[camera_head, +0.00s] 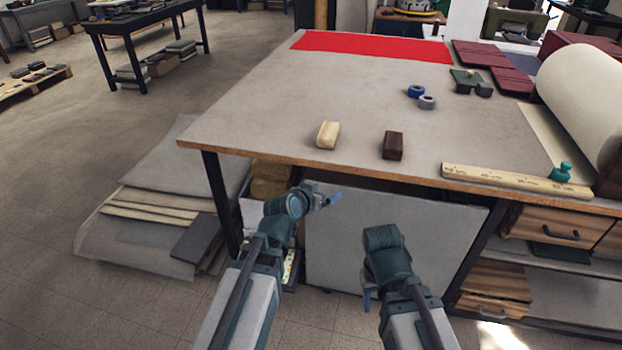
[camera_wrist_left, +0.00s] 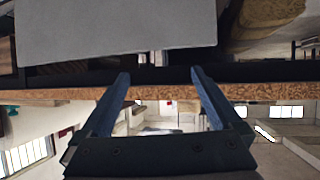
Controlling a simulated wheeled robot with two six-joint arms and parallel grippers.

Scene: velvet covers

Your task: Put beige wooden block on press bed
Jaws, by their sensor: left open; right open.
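The beige wooden block (camera_head: 328,135) lies near the front edge of the grey-topped table (camera_head: 265,110), left of a dark brown block (camera_head: 393,146). I cannot identify a press bed for certain; a flat bright red area (camera_head: 370,46) lies along the table's far edge. My left gripper (camera_head: 334,198) is in front of the table, below its front edge and short of the beige block. In the left wrist view its two fingers (camera_wrist_left: 160,85) are apart with nothing between them. My right gripper (camera_head: 368,297) hangs low in front of the table, mostly hidden by its arm.
Blue (camera_head: 416,91) and grey (camera_head: 427,102) rolls sit mid-table. A large cream roll (camera_head: 585,95) and dark red pieces (camera_head: 490,60) occupy the right.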

